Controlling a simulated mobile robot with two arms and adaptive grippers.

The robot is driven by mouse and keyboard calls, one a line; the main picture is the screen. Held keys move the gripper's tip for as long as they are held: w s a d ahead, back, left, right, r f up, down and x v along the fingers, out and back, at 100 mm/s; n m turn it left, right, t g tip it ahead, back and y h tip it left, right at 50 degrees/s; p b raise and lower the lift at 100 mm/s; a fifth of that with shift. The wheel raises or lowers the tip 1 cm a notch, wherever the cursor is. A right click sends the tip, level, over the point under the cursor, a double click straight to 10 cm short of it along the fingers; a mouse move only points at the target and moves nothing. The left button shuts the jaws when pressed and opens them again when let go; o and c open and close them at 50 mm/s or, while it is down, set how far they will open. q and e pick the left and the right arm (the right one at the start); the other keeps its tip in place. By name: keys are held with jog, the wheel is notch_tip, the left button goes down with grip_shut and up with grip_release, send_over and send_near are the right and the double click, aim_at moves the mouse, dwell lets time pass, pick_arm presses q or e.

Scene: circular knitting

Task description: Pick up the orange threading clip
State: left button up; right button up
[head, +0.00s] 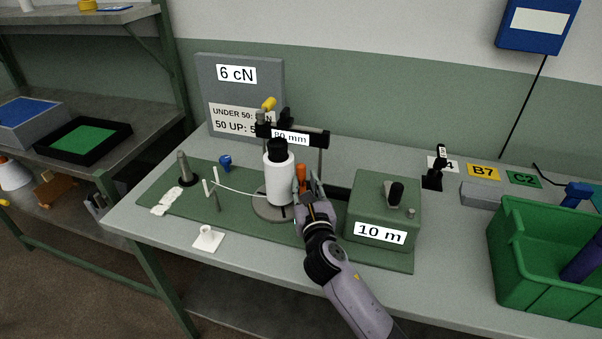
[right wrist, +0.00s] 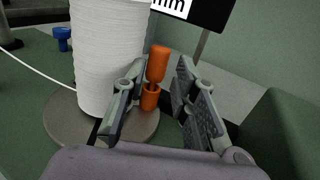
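The orange threading clip (head: 301,173) stands upright just right of the white yarn cone (head: 279,180). In the right wrist view the clip (right wrist: 157,66) shows a thick upper part and a lower orange part (right wrist: 150,97). My right gripper (head: 311,188) is at the clip; in the right wrist view its fingers (right wrist: 161,68) are spread, one on each side of the clip, with a gap to the right finger. I cannot tell whether the left finger touches it. The left finger partly hides the clip's lower part and is close to the cone (right wrist: 108,50). My left gripper is out of view.
The green "10 m" box (head: 382,210) stands close on the right. A black bar with an "80 mm" label (head: 290,137) is behind and above the clip. A white thread (head: 235,190) runs left from the cone. A green crate (head: 545,285) is at the far right.

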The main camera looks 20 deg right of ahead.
aim_at(302, 175)
jog(key=shift+w+d+f, duration=0.15)
jog(key=shift+w, duration=1.3)
jog(key=shift+w+d+f, duration=0.15)
jog(key=shift+w, duration=1.25)
jog(key=shift+s, duration=0.1)
jog(key=shift+c, duration=0.3)
grip_shut()
